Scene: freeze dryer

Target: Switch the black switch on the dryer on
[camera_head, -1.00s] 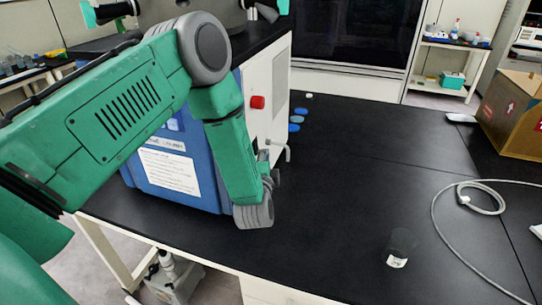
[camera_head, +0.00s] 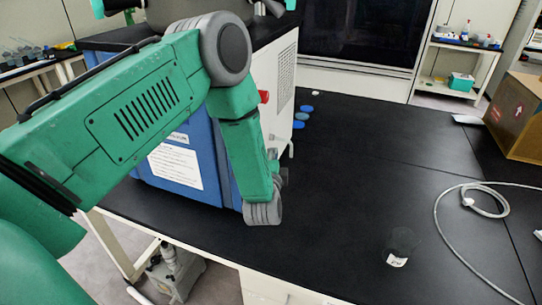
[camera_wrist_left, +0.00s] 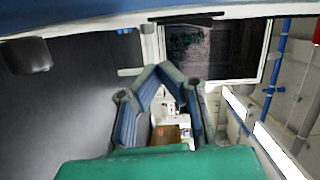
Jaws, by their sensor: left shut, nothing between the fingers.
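The dryer (camera_head: 206,150) is a blue and white machine standing on the left of the black bench. Its white right side (camera_head: 284,75) carries a red knob (camera_head: 264,97), partly behind my left arm. I cannot make out the black switch; my arm covers part of the dryer. My left gripper (camera_head: 283,172) is low beside the dryer's white side, mostly hidden by my wrist. In the left wrist view its fingers (camera_wrist_left: 160,68) meet at the tips with nothing between them. A blue surface fills the top edge there, with a dark rounded block (camera_wrist_left: 28,56) at upper left. My right gripper is out of view.
Blue round pieces (camera_head: 303,113) lie on the bench right of the dryer. A small clear beaker (camera_head: 402,243) stands near the front. A white cable (camera_head: 440,215) curls at the right, near a cardboard box (camera_head: 515,115). The middle of the bench is clear.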

